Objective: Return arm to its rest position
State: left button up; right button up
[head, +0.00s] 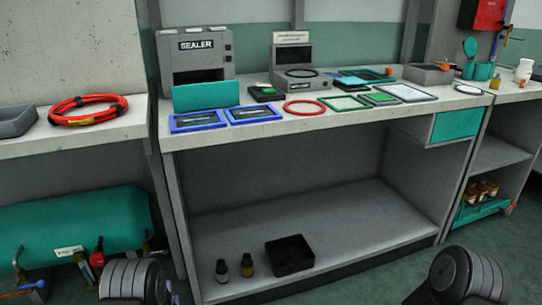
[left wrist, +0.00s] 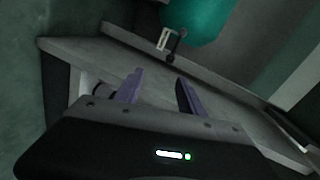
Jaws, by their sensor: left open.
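My left gripper (left wrist: 160,78) is open in the left wrist view, its two purple fingers apart with nothing between them. Behind the fingers is a grey slab-like surface, with dark green floor to the left. In the head view my left arm (head: 132,280) shows at the bottom left, low in front of the bench, with a bit of purple beside it at the picture's lower edge. My right arm (head: 465,278) shows at the bottom right. Its gripper is out of the picture. Neither arm is seen touching anything on the bench.
The bench (head: 330,122) carries a sealer (head: 193,62), blue trays (head: 198,121), a red ring (head: 305,107) and green frames. Its lower shelf holds a black bin (head: 290,255) and two small bottles.

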pick_arm(q)
jog(key=s+d+f+n+g+h, duration=0.4)
jog(key=s+d+f+n+g, duration=0.4)
jog(key=s+f, duration=0.45)
jog(key=s+d+n+g+h, duration=0.5)
jog(key=s+d, duration=0.7)
jog(key=s, duration=0.5)
jog(key=s+d+r+p, duration=0.1)
jog(key=s+r+p, duration=0.1)
jog(key=r+p, duration=1.6)
jog(key=s+d+r+g+p, duration=0.1)
jog(key=s+d+r+p, duration=0.1)
jog(key=r+p, duration=1.6)
notch_tip(320, 180, up, 3)
jog(key=shift+r+n+p, duration=0.1)
jog(key=shift+n+p, duration=0.25)
jog(key=shift+n, duration=0.05)
pick_arm(e)
jog(key=s+a+r, duration=0.1)
jog(key=r, duration=1.7)
jog(key=s+r, duration=0.2)
jog(key=r, duration=1.7)
jog(key=shift+a+n+g+y, duration=0.3)
jog(key=shift+a+g, duration=0.05)
jog(key=shift+g, duration=0.05)
